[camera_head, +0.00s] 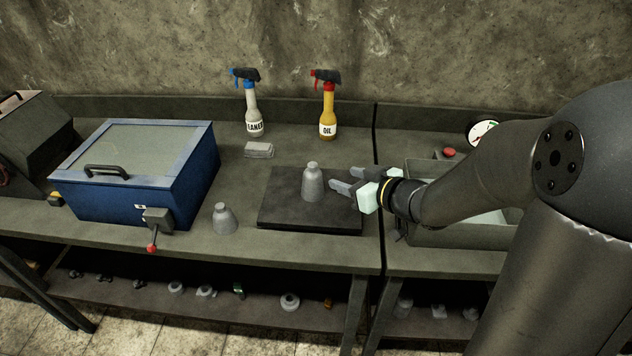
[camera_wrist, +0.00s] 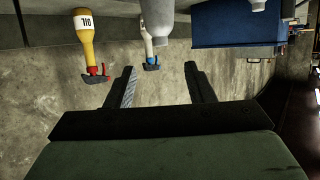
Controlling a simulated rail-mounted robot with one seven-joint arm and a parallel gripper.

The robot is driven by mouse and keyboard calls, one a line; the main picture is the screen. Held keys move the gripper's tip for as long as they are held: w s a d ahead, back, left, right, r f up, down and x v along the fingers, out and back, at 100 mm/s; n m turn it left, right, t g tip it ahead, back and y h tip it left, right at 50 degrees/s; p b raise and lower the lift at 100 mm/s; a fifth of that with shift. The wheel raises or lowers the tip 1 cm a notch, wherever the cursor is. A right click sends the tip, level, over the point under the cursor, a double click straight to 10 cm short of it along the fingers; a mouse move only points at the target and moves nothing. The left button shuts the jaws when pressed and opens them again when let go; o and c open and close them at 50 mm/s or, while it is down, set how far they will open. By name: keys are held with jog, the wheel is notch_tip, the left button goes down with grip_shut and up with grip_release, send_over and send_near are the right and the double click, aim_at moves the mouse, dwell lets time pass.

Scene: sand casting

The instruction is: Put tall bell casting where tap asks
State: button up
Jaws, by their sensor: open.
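The tall bell casting (camera_head: 313,184), a grey bell shape with a narrow top, stands upright on a dark flat plate (camera_head: 285,212). My gripper (camera_head: 345,180) is open and empty just right of it, fingers pointing at it with a small gap. In the upside-down wrist view, the casting (camera_wrist: 158,22) shows at the top, beyond my open fingers (camera_wrist: 163,85) and roughly in line with the space between them. A shorter grey bell casting (camera_head: 224,219) stands on the bench left of the plate. I cannot make out anything that is clearly a tap.
A blue box (camera_head: 130,202) with a glass lid and red-knobbed lever (camera_head: 152,248) stands left. A cleaner bottle (camera_head: 254,118), an oil bottle (camera_head: 327,115) and a pale block (camera_head: 259,150) are behind. A tray (camera_head: 425,232) and gauge (camera_head: 482,133) are right. Several small parts lie on the lower shelf.

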aim_at(315, 166)
jog(key=x, duration=0.8)
jog(key=shift+a, duration=0.1)
jog(key=x, duration=0.3)
jog(key=p+x, duration=0.1)
jog(key=x, duration=0.1)
jog(key=shift+w+a+r, duration=0.2)
grip_shut()
